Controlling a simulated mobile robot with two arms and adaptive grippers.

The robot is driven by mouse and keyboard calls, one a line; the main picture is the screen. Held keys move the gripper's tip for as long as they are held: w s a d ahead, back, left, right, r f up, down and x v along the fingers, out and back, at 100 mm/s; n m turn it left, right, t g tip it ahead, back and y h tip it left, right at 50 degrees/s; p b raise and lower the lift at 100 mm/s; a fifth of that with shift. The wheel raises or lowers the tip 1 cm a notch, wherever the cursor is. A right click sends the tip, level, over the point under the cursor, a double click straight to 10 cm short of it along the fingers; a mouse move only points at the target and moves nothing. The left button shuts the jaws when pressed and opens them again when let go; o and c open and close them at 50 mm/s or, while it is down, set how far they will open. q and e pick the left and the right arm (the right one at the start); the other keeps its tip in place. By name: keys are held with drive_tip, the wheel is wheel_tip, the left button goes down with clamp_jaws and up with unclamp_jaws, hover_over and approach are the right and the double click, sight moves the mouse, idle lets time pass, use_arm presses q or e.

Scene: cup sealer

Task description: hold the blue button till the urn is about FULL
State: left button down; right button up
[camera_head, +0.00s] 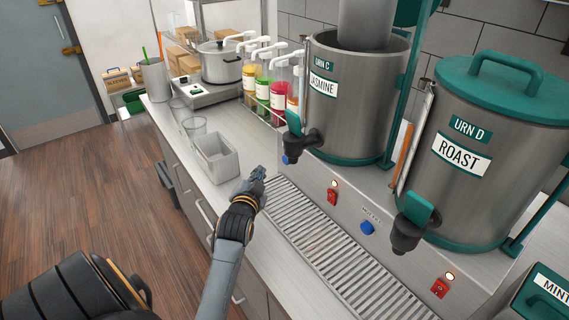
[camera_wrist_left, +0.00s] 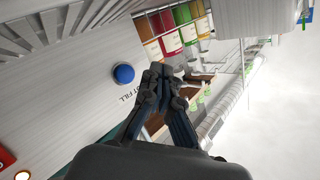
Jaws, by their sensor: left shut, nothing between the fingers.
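My left gripper (camera_head: 258,174) is shut and empty over the counter's front edge, left of the drip grate. Urn D (camera_head: 487,150), marked ROAST, is lidded. My right gripper is not in view.
The drip grate (camera_head: 335,255) runs along the front of the urns. A grey bin (camera_head: 216,157) and clear cups (camera_head: 194,130) stand left of the gripper. Several syrup pump bottles (camera_head: 279,100) stand behind. Black taps (camera_head: 410,225) jut out over the grate.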

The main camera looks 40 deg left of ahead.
sight(286, 160)
use_arm(q)
drive_tip(key=w, duration=0.1)
drive_tip(key=w+d, duration=0.1)
drive_tip(key=w, duration=0.1)
drive_tip(key=shift+w+b, duration=0.25)
drive_tip(key=shift+b, duration=0.1)
drive_tip(key=shift+w+d, duration=0.1)
drive_tip(key=shift+w, duration=0.25)
drive_tip(key=shift+w+d, duration=0.15)
drive_tip(key=shift+w, duration=0.2)
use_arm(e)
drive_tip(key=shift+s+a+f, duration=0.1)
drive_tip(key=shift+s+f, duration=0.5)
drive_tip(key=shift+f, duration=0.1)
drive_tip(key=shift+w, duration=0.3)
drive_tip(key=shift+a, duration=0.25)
use_arm(q)
drive_tip(key=shift+w, duration=0.15)
drive_tip(key=shift+w+d, duration=0.1)
drive_tip(key=shift+w, duration=0.15)
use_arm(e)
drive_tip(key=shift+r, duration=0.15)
